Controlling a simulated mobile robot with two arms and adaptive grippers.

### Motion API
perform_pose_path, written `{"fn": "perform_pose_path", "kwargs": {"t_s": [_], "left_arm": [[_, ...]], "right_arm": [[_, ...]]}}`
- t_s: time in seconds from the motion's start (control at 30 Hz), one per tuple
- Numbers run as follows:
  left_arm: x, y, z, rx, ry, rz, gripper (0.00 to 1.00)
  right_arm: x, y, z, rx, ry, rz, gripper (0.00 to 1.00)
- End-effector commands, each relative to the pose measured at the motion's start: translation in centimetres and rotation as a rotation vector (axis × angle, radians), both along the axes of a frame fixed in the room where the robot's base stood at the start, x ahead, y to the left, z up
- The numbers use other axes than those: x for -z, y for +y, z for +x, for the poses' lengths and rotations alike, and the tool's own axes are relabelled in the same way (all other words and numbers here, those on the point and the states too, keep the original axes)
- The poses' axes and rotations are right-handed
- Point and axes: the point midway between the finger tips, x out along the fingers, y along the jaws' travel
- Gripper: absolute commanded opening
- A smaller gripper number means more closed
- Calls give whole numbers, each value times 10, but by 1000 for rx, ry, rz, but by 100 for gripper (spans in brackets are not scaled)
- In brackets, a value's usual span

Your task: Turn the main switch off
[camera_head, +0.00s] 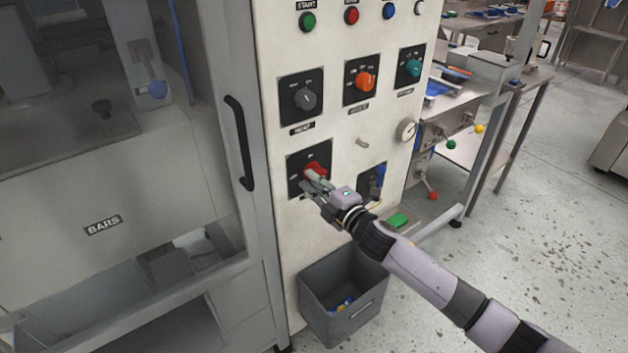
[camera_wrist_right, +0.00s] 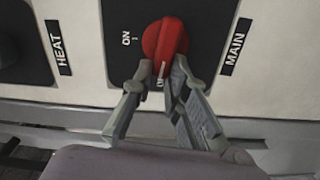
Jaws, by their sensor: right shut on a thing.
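The main switch is a red rotary knob (camera_head: 316,168) on a black plate, low on the white control panel. In the right wrist view the red knob (camera_wrist_right: 166,38) sits between an ON mark and the MAIN label (camera_wrist_right: 235,47). A second mark is partly hidden by my fingers. My right gripper (camera_head: 312,180) is at the knob, and in the right wrist view its fingers (camera_wrist_right: 162,78) are shut on the knob's near end. I cannot tell for certain which mark the knob points to. My left gripper is not in view.
Above are a grey knob (camera_head: 305,98), an orange knob (camera_head: 365,81) and a teal knob (camera_head: 413,67). A black door handle (camera_head: 240,142) stands out at left. A grey bin (camera_head: 343,300) is below. A workbench (camera_head: 470,150) stands at right, with open floor beside it.

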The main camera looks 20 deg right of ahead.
Motion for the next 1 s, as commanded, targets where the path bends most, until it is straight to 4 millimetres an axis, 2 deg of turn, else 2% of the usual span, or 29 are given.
{"fn": "perform_pose_path", "kwargs": {"t_s": [0.33,0.87,0.9,1.0], "left_arm": [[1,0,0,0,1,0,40],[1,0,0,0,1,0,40],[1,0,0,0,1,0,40],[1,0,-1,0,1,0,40]], "right_arm": [[4,0,0,0,-44,-124,0],[5,0,0,0,-51,-145,0],[5,0,0,0,-51,-145,17],[5,0,0,0,-51,-144,24]]}}
